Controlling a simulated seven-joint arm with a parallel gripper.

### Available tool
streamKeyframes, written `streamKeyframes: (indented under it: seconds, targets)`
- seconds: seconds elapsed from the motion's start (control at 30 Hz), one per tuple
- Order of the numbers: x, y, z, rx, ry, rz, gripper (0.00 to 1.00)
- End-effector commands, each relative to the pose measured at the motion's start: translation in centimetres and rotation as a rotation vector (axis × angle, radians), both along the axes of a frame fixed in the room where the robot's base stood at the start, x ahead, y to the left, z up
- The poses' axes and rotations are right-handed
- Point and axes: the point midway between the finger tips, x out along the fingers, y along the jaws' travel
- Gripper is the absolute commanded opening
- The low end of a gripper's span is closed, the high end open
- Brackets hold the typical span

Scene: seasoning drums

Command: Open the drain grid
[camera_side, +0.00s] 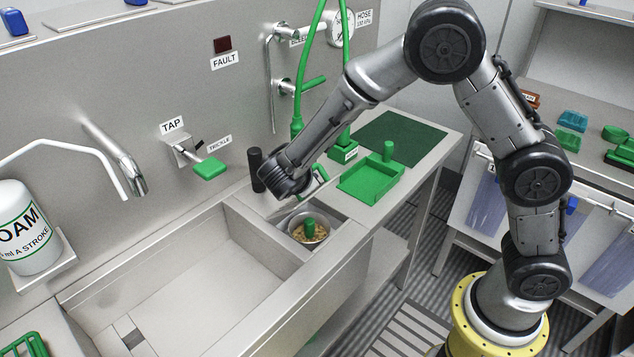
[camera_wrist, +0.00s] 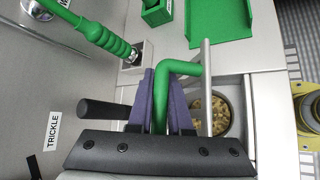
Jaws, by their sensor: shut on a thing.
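My gripper (camera_wrist: 161,76) has purple fingers shut on a bent green handle (camera_wrist: 184,68). In the side view the green handle (camera_side: 321,173) shows just past my wrist, and the fingers are mostly hidden. In the wrist view the handle's bent end meets a thin grey plate (camera_wrist: 207,75), seen nearly edge-on, which looks like the drain grid standing raised. Beside it is the square drain opening, holding a round strainer of scraps (camera_wrist: 219,116). The side view shows the strainer (camera_side: 297,236) uncovered, with a green knob (camera_side: 310,227) in it.
A wide sink basin (camera_side: 190,285) lies left of the drain opening. A black post (camera_side: 256,170) stands behind my wrist. To the right are a green tray (camera_side: 362,188) and a dark green mat (camera_side: 400,138). A green hose (camera_wrist: 85,27) and a tap lever (camera_side: 209,168) are near the wall.

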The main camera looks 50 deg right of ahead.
Motion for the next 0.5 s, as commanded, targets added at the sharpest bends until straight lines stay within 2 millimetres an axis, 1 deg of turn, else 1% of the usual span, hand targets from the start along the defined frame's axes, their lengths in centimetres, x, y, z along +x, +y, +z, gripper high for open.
streamKeyframes:
  seconds: [0.03, 0.27, 0.5]
  targets:
    - [0.7, 0.0, 0.3, 0.004, 0.033, -0.002, 0.00]
    - [2.9, 0.1, 1.0, 0.003, 0.231, -0.001, 0.00]
    - [5.4, 0.0, 1.1, 0.003, 0.452, -0.001, 0.00]
